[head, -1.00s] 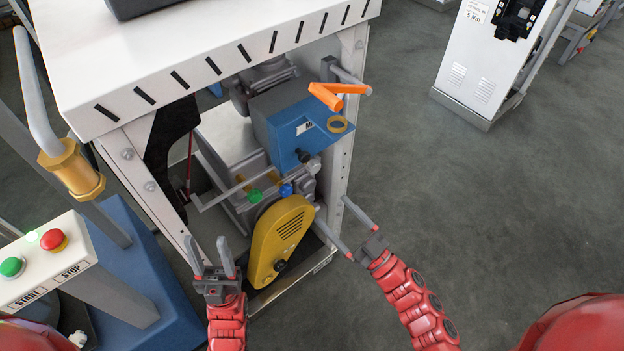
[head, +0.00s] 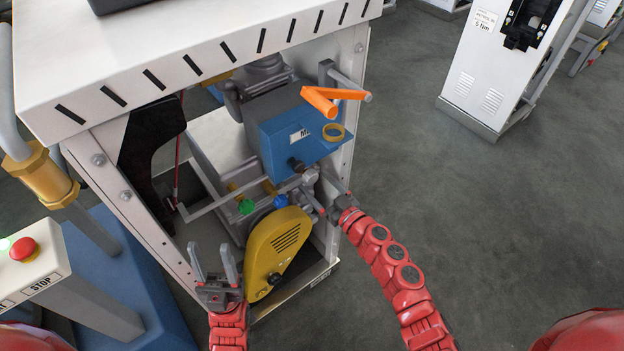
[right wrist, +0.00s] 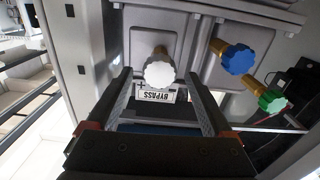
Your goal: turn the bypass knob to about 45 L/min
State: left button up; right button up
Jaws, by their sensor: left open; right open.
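The white bypass knob (right wrist: 159,72) stands on a brass stem on a grey housing in the right wrist view. A BYPASS label (right wrist: 156,96) reads upside down beside it, with a plus mark. My right gripper (right wrist: 158,84) is open, its two fingers on either side of the knob with gaps between. In the head view, my right gripper (head: 325,188) reaches into the cabinet's right side, and I cannot clearly make out the knob there. My left gripper (head: 214,258) is open and empty in front of the cabinet. No flow reading is legible.
A blue knob (right wrist: 237,59) and a green knob (right wrist: 272,101) stand to the right of the bypass knob. Open floor lies right.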

jog(key=shift+x, duration=1.05)
jog(key=shift+w+a, duration=0.2)
jog(key=shift+w, duration=0.1)
grip_shut()
